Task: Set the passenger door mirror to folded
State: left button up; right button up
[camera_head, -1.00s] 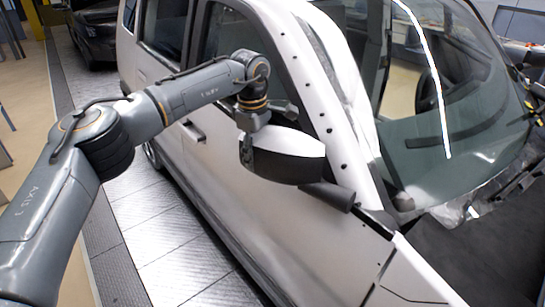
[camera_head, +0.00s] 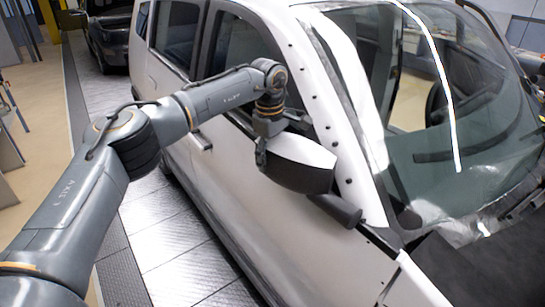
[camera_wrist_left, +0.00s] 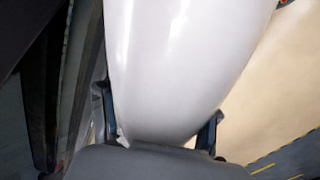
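The passenger door mirror (camera_head: 302,151) has a white cap and a dark lower housing and sticks out from the white car's door. A dark mount (camera_head: 335,208) joins it to the door. My left gripper (camera_head: 262,150) is at the mirror's outer end. In the left wrist view, my left gripper's two dark fingers (camera_wrist_left: 160,122) stand apart on either side of the white mirror cap (camera_wrist_left: 185,60). I cannot tell whether they press on it. The fingertips are partly hidden in the head view. My right gripper is not in view.
The white door (camera_head: 240,200) and the windshield pillar (camera_head: 345,120) are close to the mirror. The windshield (camera_head: 460,110) lies to the right. The metal floor plates (camera_head: 165,240) beside the car are clear. A dark car (camera_head: 108,40) stands at the back.

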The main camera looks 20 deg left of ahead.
pick_arm(q)
jog(key=shift+o, duration=0.7)
jog(key=shift+w, duration=0.1)
jog(key=shift+r, duration=0.2)
jog(key=r, duration=1.1)
jog(key=shift+s+a+r, duration=0.1)
jog(key=shift+s+r, duration=0.2)
jog(key=shift+s, duration=0.1)
